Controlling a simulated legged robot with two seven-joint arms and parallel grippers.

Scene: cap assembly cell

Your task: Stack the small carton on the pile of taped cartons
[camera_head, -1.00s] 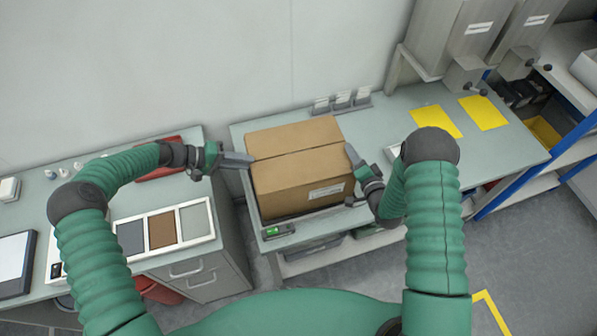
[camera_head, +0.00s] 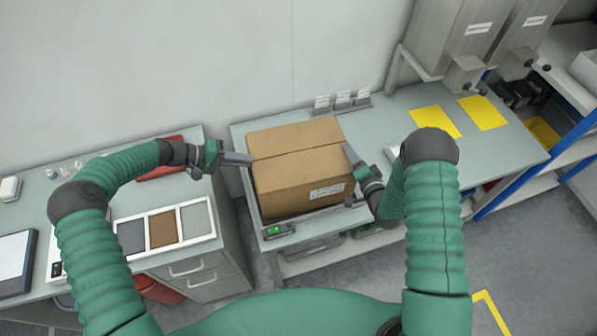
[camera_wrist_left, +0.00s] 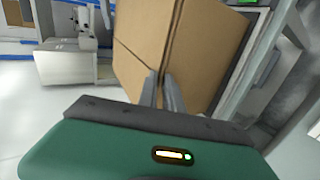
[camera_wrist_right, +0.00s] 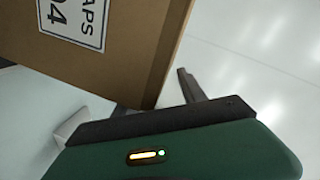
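A brown carton (camera_head: 300,185) sits at the front left of the right-hand bench, on a scale-like platform. A seam runs across its top, and a white label is on its front; part of the label shows in the right wrist view (camera_wrist_right: 75,20). I cannot make out tape on it. No pile of cartons is in view. My left gripper (camera_head: 250,159) is at the carton's left side, its fingers close together against or just beside it. My right gripper (camera_head: 350,178) is open at the right front corner, one finger on each side of that corner; contact is unclear.
A small green-lit display (camera_head: 274,231) is at the platform's front. Small card holders (camera_head: 342,100) stand behind the carton. Yellow sheets (camera_head: 436,121) lie on the bench to the right. A second bench (camera_head: 120,195) with sample trays is at the left, across a gap.

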